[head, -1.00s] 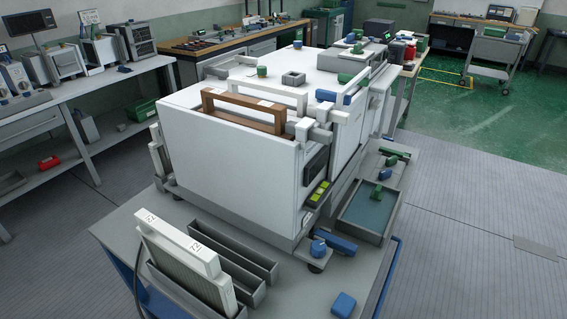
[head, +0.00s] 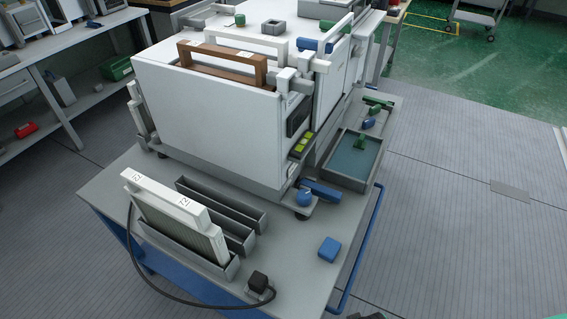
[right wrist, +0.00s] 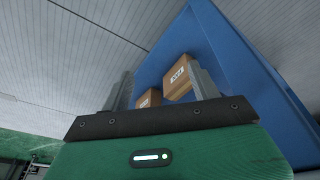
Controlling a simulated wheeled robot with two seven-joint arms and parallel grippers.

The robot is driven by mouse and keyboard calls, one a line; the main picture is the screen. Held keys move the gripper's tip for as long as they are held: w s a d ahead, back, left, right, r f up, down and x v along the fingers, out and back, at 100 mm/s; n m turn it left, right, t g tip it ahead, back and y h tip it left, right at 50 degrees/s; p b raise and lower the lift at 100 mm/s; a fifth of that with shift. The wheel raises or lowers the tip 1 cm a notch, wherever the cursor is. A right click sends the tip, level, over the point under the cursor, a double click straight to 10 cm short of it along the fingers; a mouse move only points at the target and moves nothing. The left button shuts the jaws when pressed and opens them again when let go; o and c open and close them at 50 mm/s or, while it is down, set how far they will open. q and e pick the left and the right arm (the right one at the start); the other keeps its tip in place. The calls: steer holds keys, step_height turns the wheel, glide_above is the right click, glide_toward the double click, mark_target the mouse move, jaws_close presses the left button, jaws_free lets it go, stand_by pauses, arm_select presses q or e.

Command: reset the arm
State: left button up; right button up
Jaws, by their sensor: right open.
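My right gripper (right wrist: 160,88) shows in the right wrist view with its two grey fingers apart. A brown labelled block (right wrist: 180,77) and a second brown block (right wrist: 148,98) appear between and beyond the fingers, against a blue panel (right wrist: 238,65). I cannot tell how far they are from the fingertips, and I see no contact. Neither gripper can be made out in the head view. The head view shows a white box unit (head: 205,120) on a grey cart, with a brown handle frame (head: 225,62) at its top.
White filter panels (head: 165,200) stand in a grey slotted rack (head: 222,212) on the cart top (head: 290,265). A blue block (head: 329,249), a black plug (head: 259,282) with a cable, and a tray (head: 352,172) lie nearby. Open floor (head: 460,230) is on the right.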

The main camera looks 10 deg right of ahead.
steer(key=s+d+f+p, duration=0.1)
steer(key=s+f, duration=0.3)
steer(key=f, duration=0.5)
steer(key=s+f, duration=0.5)
steer(key=f, duration=0.4)
arm_select(q)
steer(key=s, duration=0.1)
steer(key=s+p, duration=0.1)
steer(key=s+r, duration=0.1)
steer(key=shift+s+a, duration=0.25)
steer(key=shift+s, duration=0.1)
arm_select(e)
steer(key=s+d+f+g, duration=0.1)
steer(key=s+d+f, duration=0.1)
steer(key=s+f, duration=0.5)
steer(key=s, duration=0.5)
steer(key=shift+s+d+f+g, duration=0.3)
steer(key=shift+d, duration=0.1)
